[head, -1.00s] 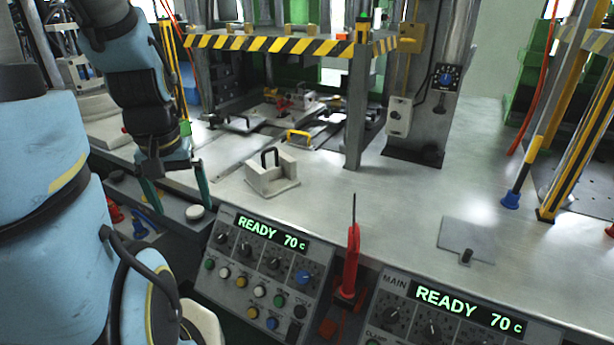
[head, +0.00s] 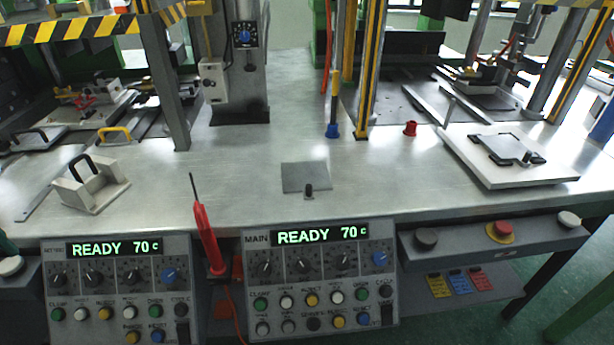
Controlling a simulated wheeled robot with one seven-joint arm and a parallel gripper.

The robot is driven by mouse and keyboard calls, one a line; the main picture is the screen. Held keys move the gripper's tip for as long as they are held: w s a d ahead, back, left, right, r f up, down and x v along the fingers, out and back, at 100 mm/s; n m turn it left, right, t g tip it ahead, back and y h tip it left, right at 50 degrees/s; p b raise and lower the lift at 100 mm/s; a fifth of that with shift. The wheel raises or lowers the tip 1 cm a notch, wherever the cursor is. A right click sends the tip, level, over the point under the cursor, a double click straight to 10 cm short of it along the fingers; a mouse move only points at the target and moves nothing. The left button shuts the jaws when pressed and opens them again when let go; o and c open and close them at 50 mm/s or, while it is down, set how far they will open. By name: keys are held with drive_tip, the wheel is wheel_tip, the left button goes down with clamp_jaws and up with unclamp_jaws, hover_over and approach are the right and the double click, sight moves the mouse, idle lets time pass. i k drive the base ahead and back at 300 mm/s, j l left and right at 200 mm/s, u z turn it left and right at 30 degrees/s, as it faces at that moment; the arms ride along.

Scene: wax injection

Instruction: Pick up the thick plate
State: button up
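Several plate-like things lie on the metal bench, and I cannot tell for certain which one is the thick plate. A broad white plate (head: 484,176) with a black-edged grey piece on top lies at the right. A thin grey plate (head: 305,177) with a small dark knob lies flat near the middle front edge. A cream block-shaped piece (head: 92,194) with a black handle stands at the left. My gripper is out of view, apart from perhaps a dark green sliver at the left edge. None of these pieces is held.
Two control panels (head: 318,275) reading READY 70 c hang along the bench front. A red screwdriver-like tool (head: 206,230) stands upright between them. Striped posts (head: 370,70) and a small red cup (head: 410,128) stand behind. The bench (head: 390,170) is clear around the grey plate.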

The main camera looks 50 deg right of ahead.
sight(505, 148)
drive_tip(key=k+l+z, duration=0.7)
drive_tip(key=z, duration=0.15)
drive_tip(key=k, duration=0.1)
